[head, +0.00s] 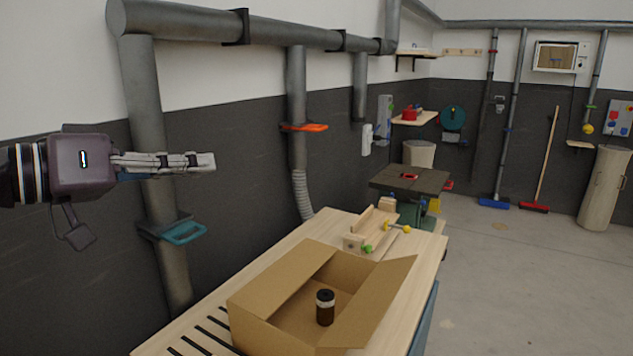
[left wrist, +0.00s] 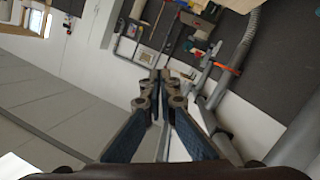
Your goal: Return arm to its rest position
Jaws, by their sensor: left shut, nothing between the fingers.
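My left gripper (head: 208,162) is raised at the left of the head view, in front of the wall and the grey pipes. It is shut and empty, with its fingers pointing right. In the left wrist view its closed fingertips (left wrist: 160,75) meet near the middle, with nothing between them. It is apart from the workbench and higher than the box on it. My right gripper is in neither view.
An open cardboard box (head: 270,308) with a dark jar (head: 325,307) in it stands on the wooden workbench (head: 290,239). A grey vertical pipe (head: 150,110) with a teal valve handle (head: 184,233) is close to my left gripper. Open floor (head: 510,290) lies at the right.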

